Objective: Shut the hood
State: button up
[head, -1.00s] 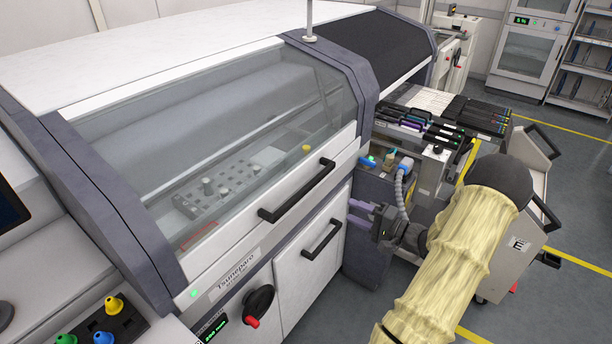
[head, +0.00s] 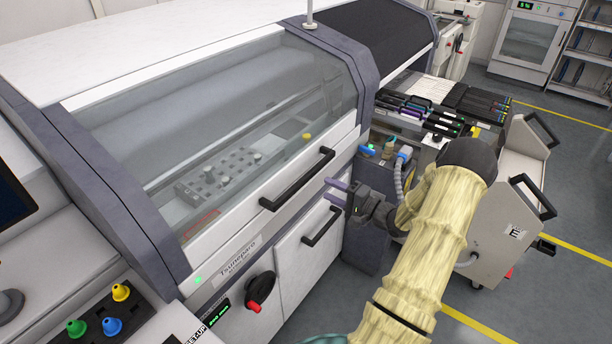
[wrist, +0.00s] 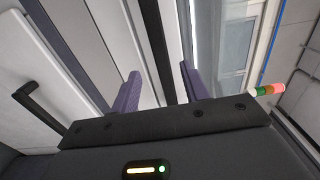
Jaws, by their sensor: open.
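The hood (head: 225,120) is the large clear window with a white lower bar on the machine at left. It looks lowered onto the machine body; I cannot tell if a small gap is left. Its black bar handle (head: 297,181) is on the front. My gripper (head: 333,190) is open and empty, its purple fingers pointing at the machine front, just below and right of the handle's right end. In the wrist view my gripper's fingers (wrist: 160,82) are apart, facing white panels with a dark strip between them. A black handle shows at left there; which one is unclear.
A lower door handle (head: 322,226) and a red-and-black rotary switch (head: 260,290) are on the machine front. A feeder trolley (head: 500,215) stands at right, with a blue connector and hose (head: 402,160) beside the machine. Open floor lies at right.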

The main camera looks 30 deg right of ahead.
aim_at(309, 179)
jog(key=p+x, duration=0.2)
jog(key=x, duration=0.7)
jog(key=shift+w+a, duration=0.1)
jog(key=shift+w, duration=0.25)
grip_shut()
